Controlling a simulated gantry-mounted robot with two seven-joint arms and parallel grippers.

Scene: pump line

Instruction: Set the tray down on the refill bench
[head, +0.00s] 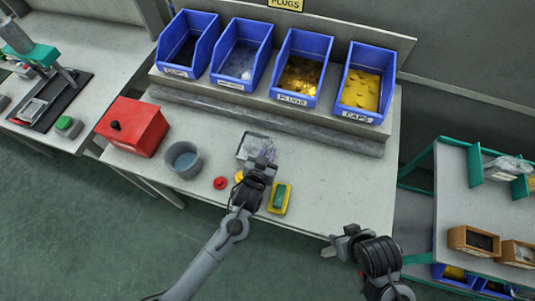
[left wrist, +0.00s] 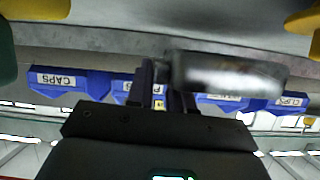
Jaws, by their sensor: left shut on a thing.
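A small grey tray (head: 252,145) with a pale rim shows at the middle of the refill bench (head: 320,190), in front of the bins. My left gripper (head: 263,164) is over its near edge and is shut on it. The gripper hides part of the tray. In the left wrist view a blurred grey piece, which looks like the tray (left wrist: 225,70), sits beside the fingers (left wrist: 160,88). I cannot tell whether the tray touches the bench. My right gripper (head: 343,242) is at the bench's front edge, away from the tray; its jaw opening is unclear.
Blue bins (head: 300,75) stand on a raised shelf behind. A red box (head: 133,127), a grey bowl (head: 183,160), a red disc (head: 220,183) and a yellow-green block (head: 279,198) are on the bench. The right part of the bench is clear. A shelf cart (head: 470,200) stands at right.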

